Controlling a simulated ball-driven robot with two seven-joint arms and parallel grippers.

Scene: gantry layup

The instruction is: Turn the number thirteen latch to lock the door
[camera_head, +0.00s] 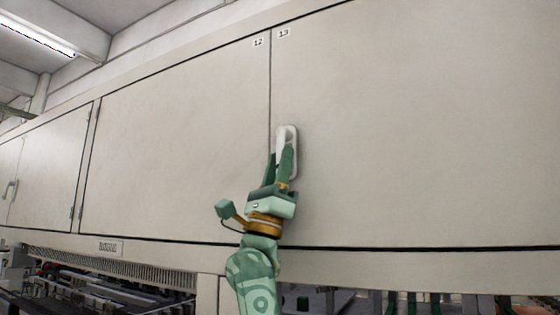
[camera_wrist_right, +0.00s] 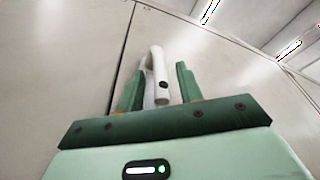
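The number thirteen latch (camera_head: 287,135) is a pale handle on a rounded plate, on the door marked 13 (camera_head: 400,130) just right of the seam with door 12. In the right wrist view the latch (camera_wrist_right: 158,70) stands roughly upright between the two green fingers. My right gripper (camera_head: 280,155) is at the latch, its fingers on either side of the handle. In the right wrist view my right gripper (camera_wrist_right: 157,82) is open, with a gap showing beside the handle. The latch's lower part is partly hidden by the fingers in the head view. My left gripper is not in view.
Door 12 (camera_head: 180,140) is left of the seam and looks flush with door 13. Another handle (camera_head: 11,189) is at far left. A lower ledge (camera_head: 400,268) runs under the doors, with machinery below. The door faces around the arm are clear.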

